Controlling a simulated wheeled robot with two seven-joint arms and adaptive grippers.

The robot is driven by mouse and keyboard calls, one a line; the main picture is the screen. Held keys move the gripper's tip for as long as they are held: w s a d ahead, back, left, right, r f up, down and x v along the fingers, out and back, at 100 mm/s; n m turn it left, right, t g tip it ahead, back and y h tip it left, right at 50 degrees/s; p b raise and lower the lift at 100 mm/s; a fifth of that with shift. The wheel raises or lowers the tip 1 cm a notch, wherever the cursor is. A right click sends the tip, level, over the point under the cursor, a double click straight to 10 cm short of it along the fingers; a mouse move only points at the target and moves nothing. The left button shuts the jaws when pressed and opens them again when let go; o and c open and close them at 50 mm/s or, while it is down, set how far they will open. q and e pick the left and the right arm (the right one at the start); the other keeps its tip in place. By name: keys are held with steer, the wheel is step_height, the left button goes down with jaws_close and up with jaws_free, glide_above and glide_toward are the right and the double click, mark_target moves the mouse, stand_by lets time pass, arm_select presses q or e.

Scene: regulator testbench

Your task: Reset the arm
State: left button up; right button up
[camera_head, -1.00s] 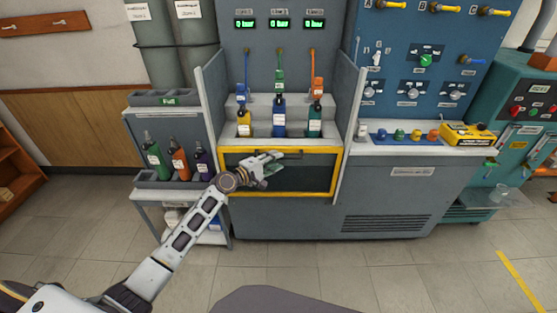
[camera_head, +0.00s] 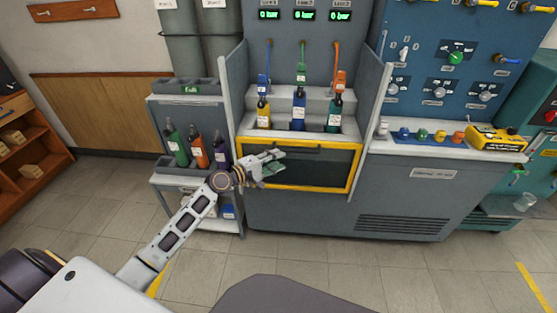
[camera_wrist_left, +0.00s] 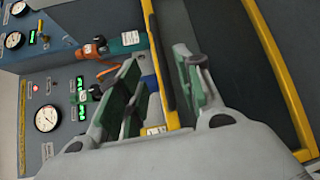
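My left arm (camera_head: 185,222) reaches in from the lower left of the head view. My left gripper (camera_head: 275,162) is in front of the yellow-framed window panel (camera_head: 310,168) of the testbench. In the left wrist view the two fingers of the left gripper (camera_wrist_left: 165,95) stand apart with a gap between them and nothing clearly held. Whether the gripper touches the panel or its dark handle (camera_head: 318,147) cannot be told. My right gripper is not in view.
Three bottles stand in the bench bay, with a blue bottle (camera_head: 298,112) in the middle. A side cart (camera_head: 190,100) holds a green bottle (camera_head: 176,148) and others. A yellow device (camera_head: 495,138) sits on the right ledge. The floor (camera_head: 350,262) in front is clear.

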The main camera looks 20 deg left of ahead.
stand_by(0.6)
